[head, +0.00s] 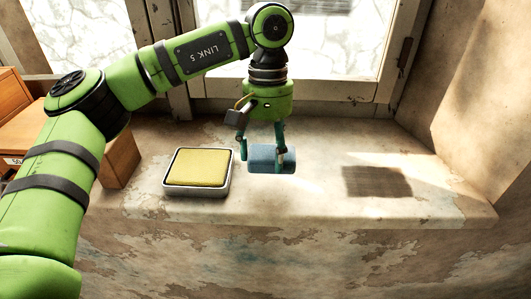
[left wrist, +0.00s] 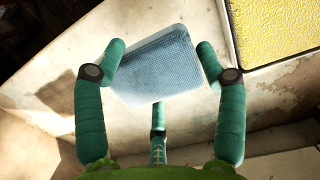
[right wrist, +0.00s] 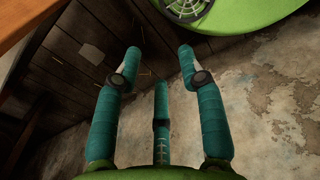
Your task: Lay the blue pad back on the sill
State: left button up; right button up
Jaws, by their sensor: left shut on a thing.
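The left wrist view shows the blue pad (left wrist: 158,65) between the green fingers, tilted in the picture. My right gripper (right wrist: 159,60) shows only in the right wrist view, with fingers apart and nothing between them.
The yellow pad (head: 199,167) lies in its tray (head: 196,191) on the sill. A dark rectangular patch (head: 378,181) shows on the clear right part of the sill. A wooden box (head: 120,160) stands at the left. The window frame (head: 300,90) rises behind.

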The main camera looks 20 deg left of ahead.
aim_at(266, 177)
pick_arm(q)
jog(key=shift+w+a+f, duration=0.3)
jog(key=shift+w+f, duration=0.1)
jog(key=shift+w, duration=0.2)
notch_tip(266, 177, down, 3)
jog(key=shift+f+p, duration=0.1)
jog(key=shift+p, duration=1.1)
jog(key=shift+f, duration=0.6)
jog(key=o, duration=1)
jog(key=shift+o, duration=0.6)
pick_arm(e)
jog(key=r, duration=0.1)
jog(key=w+r, duration=0.1)
jog(key=shift+w+a+r, duration=0.1)
jog(key=shift+w+r, duration=0.15)
jog(key=shift+r, duration=0.1)
pick_arm(q)
jog(key=shift+r, duration=0.2)
pick_arm(e)
jog(key=shift+w+r, duration=0.1)
